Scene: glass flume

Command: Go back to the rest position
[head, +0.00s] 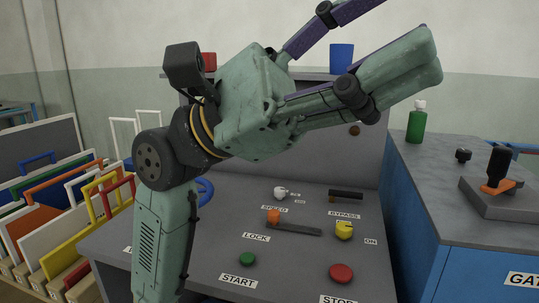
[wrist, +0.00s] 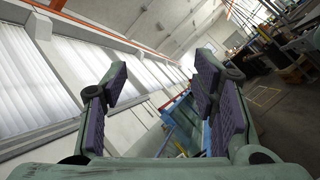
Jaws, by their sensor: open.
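My gripper (head: 398,32) is raised high in front of the console, tilted to the upper right in the head view. Its two fingers are spread wide, and nothing is between them. In the wrist view the purple pads of my gripper (wrist: 162,80) stand apart, with windows, wall and floor beyond. The console panel (head: 215,243) lies below the gripper, and the gripper does not touch it. The arm hides part of the console's left side and back.
The panel carries a green START button (head: 247,259), a red STOP button (head: 341,273), a yellow knob (head: 344,230) and an orange-ended LOCK lever (head: 290,226). A green bottle (head: 416,124) and a joystick (head: 498,170) stand on the right cabinet. Coloured frames (head: 60,215) fill a rack at left.

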